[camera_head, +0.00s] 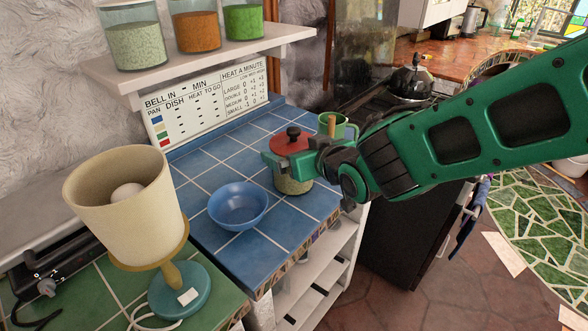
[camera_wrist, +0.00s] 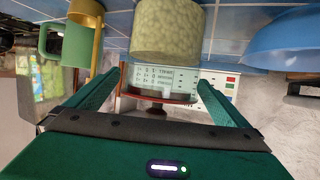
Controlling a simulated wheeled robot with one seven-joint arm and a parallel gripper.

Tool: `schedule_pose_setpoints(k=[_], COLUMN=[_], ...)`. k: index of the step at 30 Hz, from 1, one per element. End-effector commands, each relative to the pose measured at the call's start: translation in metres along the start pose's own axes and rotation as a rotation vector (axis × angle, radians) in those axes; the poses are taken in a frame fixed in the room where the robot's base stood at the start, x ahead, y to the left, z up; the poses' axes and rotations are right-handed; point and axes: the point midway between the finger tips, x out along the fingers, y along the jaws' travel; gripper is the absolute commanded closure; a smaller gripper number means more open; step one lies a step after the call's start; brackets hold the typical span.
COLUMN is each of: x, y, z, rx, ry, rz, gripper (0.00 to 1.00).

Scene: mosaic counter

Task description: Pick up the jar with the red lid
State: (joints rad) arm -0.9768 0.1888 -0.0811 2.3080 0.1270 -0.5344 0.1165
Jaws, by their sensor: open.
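The jar (camera_head: 292,186) with the red lid (camera_head: 291,141) and a dark knob stands upright on the blue tiled counter. Pale green contents show in its lower part. My gripper (camera_head: 287,162) is open at the jar's upper part, just below the lid, and partly hides the jar. In the wrist view, which is upside down, the jar (camera_wrist: 166,32) is at top centre with its red lid (camera_wrist: 165,97) below. The open fingers of my gripper (camera_wrist: 157,82) lie on either side of the jar's upper part. I cannot tell whether either finger touches it.
A blue bowl (camera_head: 238,205) stands left of the jar. A green mug (camera_head: 347,128) stands close behind it, with something yellow-brown upright there. A lamp (camera_head: 127,205) is at the left. A white shelf (camera_head: 205,57) with several jars hangs above. The counter edge is close in front.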

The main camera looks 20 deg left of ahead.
Motion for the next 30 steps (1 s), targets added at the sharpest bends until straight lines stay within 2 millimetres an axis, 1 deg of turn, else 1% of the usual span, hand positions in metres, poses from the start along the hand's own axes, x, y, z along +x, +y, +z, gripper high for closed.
schedule_pose_setpoints(k=[1,4,11,12,14,15,17,18,20,21,22,30], x=[0.0054,0.0111,0.0125,0.0124,0.0124,0.0124,0.0123,0.0123,0.0123,0.0123,0.0123,0.0116], y=[0.0003,0.0002,0.0004,0.0005,0.0005,0.0005,0.0006,0.0007,0.0007,0.0008,0.0008,0.0008], z=[0.0001,0.0002,0.0,0.0,0.0,0.0,0.0,-0.0001,-0.0001,-0.0002,-0.0002,-0.0034], rx=[0.0,0.0,0.0,0.0,0.0,0.0,0.0,0.0,0.0,0.0,0.0,0.001], ry=[0.0,0.0,0.0,0.0,0.0,0.0,0.0,0.0,0.0,0.0,0.0,0.005], rz=[0.001,0.0,0.001,0.001,0.001,0.001,0.001,0.001,0.001,0.001,0.001,0.001], gripper=[0.0,0.0,0.0,0.02,0.17,0.26,0.41,0.5,0.65,0.74,0.79,0.79])
